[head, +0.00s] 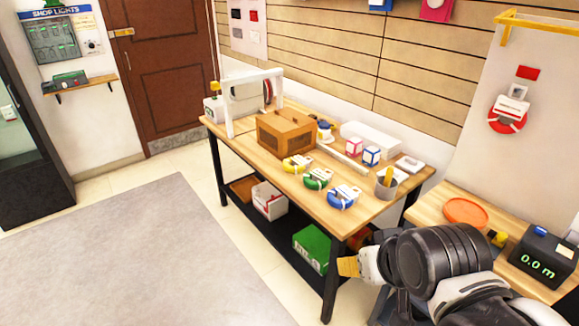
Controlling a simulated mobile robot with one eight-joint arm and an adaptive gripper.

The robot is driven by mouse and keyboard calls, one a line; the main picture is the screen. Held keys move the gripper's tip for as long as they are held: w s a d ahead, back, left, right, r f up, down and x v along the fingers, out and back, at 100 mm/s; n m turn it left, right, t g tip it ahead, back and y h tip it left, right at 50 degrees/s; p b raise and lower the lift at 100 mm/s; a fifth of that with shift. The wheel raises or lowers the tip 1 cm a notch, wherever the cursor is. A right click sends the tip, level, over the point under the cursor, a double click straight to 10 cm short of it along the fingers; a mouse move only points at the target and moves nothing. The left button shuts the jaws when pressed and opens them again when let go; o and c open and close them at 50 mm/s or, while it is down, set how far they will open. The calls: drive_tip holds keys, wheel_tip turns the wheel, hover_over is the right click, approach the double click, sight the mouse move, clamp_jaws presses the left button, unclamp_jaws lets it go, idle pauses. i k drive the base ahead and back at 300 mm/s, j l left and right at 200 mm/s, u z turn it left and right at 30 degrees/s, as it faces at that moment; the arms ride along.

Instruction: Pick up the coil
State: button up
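Three coils with white bands lie in a row along the front of the wooden workbench (262,160): a yellow coil (297,166), a green coil (318,179) and a blue coil (343,197). A red coil-like ring (507,118) with a white label is on the wall panel at the right. I cannot tell which one the task means. My arm fills the lower right. My gripper (350,267) seems to be the pale, yellow-tipped end beside the bench's front right corner, apart from the coils. Its fingers are not clear enough to show whether it is open or shut.
Behind the coils stand a wooden box (285,135), small pink and blue boxes and a grey cup (386,185). A white frame (230,105) stands at the bench's left end. A second table at right holds an orange disc (466,212) and a display (543,262). Floor at left is clear.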

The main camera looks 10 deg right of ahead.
sight(298, 163)
drive_tip(key=i+u, duration=0.3)
drive_tip(key=i, duration=0.25)
drive_tip(key=i+u, duration=0.25)
drive_tip(key=i, duration=0.3)
drive_tip(key=i+l+u, duration=0.3)
drive_tip(key=i, duration=0.2)
